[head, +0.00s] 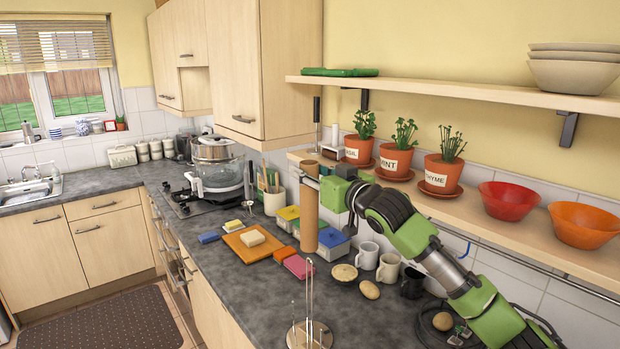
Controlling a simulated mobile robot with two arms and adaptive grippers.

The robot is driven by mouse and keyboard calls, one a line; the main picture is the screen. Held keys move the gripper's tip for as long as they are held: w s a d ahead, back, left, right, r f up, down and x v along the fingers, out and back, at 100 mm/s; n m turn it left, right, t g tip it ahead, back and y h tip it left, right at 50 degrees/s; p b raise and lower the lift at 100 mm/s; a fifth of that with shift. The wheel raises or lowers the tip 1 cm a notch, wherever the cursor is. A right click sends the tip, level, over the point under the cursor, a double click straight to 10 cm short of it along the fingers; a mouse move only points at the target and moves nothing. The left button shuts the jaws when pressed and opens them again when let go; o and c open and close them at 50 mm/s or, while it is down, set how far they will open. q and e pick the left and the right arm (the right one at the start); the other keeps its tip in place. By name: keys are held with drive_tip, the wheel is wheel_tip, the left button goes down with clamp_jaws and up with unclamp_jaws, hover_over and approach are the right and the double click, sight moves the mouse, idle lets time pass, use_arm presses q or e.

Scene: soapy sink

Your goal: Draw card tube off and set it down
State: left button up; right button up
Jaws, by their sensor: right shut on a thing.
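The brown card tube (309,222) is upright over the counter, left of my right arm. My right gripper (316,182) is shut on the tube near its top. The tube's lower end is near the lidded boxes and the pink sponge; I cannot tell whether it touches the counter. A stand with a round wooden base (309,335) and thin upright metal rods is at the near edge of the counter, apart from the tube. My left gripper is not in view.
Lidded boxes (318,267), a pink sponge (298,267), an orange board (248,247) and white mugs (388,268) crowd the counter (235,290). Potted herbs (394,160) and bowls (508,201) line the shelf. The counter's near left part is clear.

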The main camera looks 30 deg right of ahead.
drive_tip(key=shift+r, duration=1.6)
